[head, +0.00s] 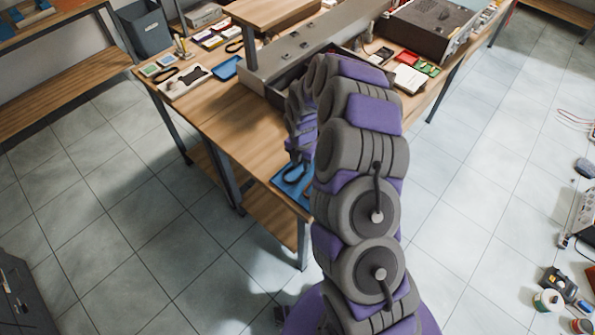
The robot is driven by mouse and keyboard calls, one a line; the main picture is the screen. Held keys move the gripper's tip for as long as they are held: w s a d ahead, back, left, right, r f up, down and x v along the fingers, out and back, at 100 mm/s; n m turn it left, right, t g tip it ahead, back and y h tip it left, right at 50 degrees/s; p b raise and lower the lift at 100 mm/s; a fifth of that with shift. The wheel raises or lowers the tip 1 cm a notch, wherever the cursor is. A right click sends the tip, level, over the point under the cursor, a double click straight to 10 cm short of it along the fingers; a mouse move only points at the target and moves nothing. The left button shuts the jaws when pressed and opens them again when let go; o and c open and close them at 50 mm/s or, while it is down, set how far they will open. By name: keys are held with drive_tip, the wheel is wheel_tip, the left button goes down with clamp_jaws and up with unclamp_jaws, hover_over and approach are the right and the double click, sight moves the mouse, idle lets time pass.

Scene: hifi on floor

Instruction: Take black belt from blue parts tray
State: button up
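A blue parts tray (280,181) lies at the near corner of the wooden workbench, partly covered by my arm on its right side. A black belt (293,175) appears as a dark loop on the tray. My gripper (296,160) hangs down over the tray, its tip at or just above the belt. The fingers are small and dark against the belt, so I cannot tell whether they are open or shut, or whether they touch the belt.
The wooden workbench (215,110) has bare top to the left of the tray. A long grey metal housing (262,78) stands behind my arm. Another blue piece (226,68) lies at the back left. Tape rolls and tools (553,287) lie on the floor at right.

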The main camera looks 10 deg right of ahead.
sight(302, 174)
wheel_tip(302, 174, down, 6)
drive_tip(key=shift+r+b, duration=0.15)
drive_tip(key=shift+b, duration=0.3)
clamp_jaws()
